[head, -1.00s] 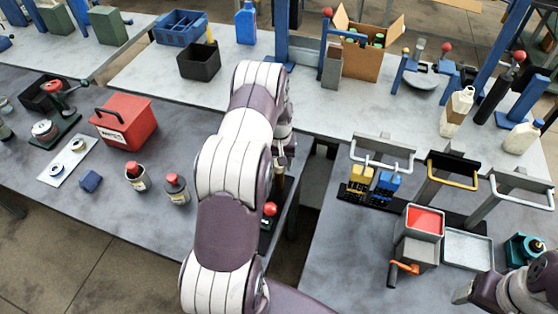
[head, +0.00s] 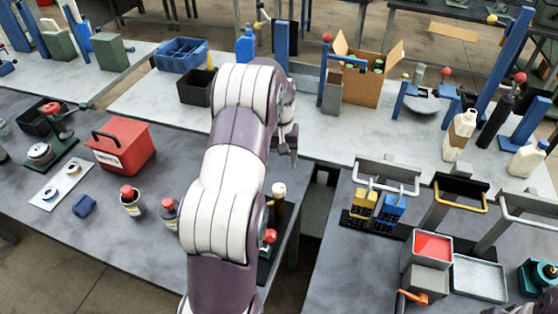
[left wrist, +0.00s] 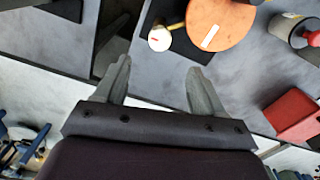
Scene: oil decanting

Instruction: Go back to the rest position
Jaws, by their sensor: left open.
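My left arm rises through the middle of the head view. Its gripper (head: 287,141) hangs over the gap between the tables, partly hidden behind the arm. In the left wrist view the two fingers (left wrist: 160,85) are spread apart with nothing between them. Past the fingertips in that view are an orange-brown round thing (left wrist: 222,20) and a white round knob (left wrist: 160,39) on the dark table. My right gripper is out of view; only a bit of dark arm shows at the lower right edge of the head view.
A red box (head: 121,146), a blue block (head: 84,205) and bottles (head: 132,202) stand on the left table. A cardboard box (head: 370,75) is at the back. A red-topped container (head: 432,247) and grey tray (head: 479,277) are at right.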

